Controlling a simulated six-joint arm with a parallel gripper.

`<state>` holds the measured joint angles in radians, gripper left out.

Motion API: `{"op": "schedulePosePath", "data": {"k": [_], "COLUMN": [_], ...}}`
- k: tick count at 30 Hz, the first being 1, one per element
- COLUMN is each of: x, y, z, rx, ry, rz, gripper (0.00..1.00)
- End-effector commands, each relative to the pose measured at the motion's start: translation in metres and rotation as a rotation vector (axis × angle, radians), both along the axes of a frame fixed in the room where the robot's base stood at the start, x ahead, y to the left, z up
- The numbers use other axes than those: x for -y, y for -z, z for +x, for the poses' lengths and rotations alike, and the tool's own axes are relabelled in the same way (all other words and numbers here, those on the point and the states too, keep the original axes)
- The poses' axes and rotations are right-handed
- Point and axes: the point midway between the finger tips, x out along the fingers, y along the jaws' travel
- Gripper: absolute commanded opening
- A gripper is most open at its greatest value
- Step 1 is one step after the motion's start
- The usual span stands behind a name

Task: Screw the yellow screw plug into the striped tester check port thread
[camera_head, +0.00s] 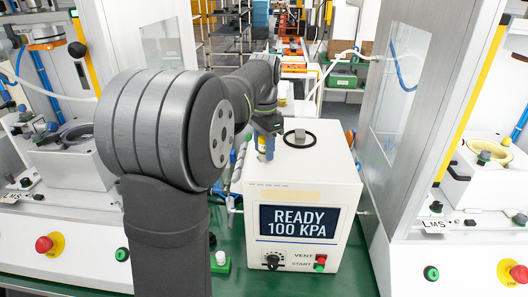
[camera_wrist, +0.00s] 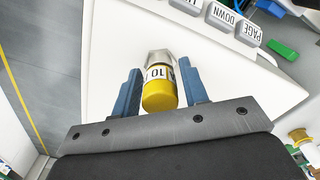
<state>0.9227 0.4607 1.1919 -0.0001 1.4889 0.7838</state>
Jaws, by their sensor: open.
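The yellow screw plug (camera_wrist: 159,100) shows in the wrist view as a yellow cap with a white band marked 10 and a silvery end. It stands between the two blue fingers of my gripper (camera_wrist: 160,72), which are open with a narrow gap on each side. In the head view my gripper (camera_head: 265,128) is low over the back left of the tester's top, and a bit of yellow shows under it. The white tester (camera_head: 300,185) has a screen reading READY 100 KPA. I cannot make out the striped check port thread; the plug's lower end and seat are hidden.
A black ring (camera_head: 299,139) stands on the tester's top, right of my gripper. White machine cabinets with red stop buttons (camera_head: 44,244) flank both sides. The wrist view shows PAGE DOWN keys (camera_wrist: 234,20) and a green block (camera_wrist: 283,48).

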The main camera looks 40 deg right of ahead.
Motion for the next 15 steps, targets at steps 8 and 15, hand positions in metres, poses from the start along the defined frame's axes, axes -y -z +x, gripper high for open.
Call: {"op": "schedulePosePath", "data": {"k": [8, 15], "x": [0.0, 0.0], "y": [0.0, 0.0], "z": [0.0, 0.0], "rx": [0.0, 0.0], "ry": [-0.024, -0.153], "rz": [0.0, 0.0], "gripper": [0.4, 0.4]}}
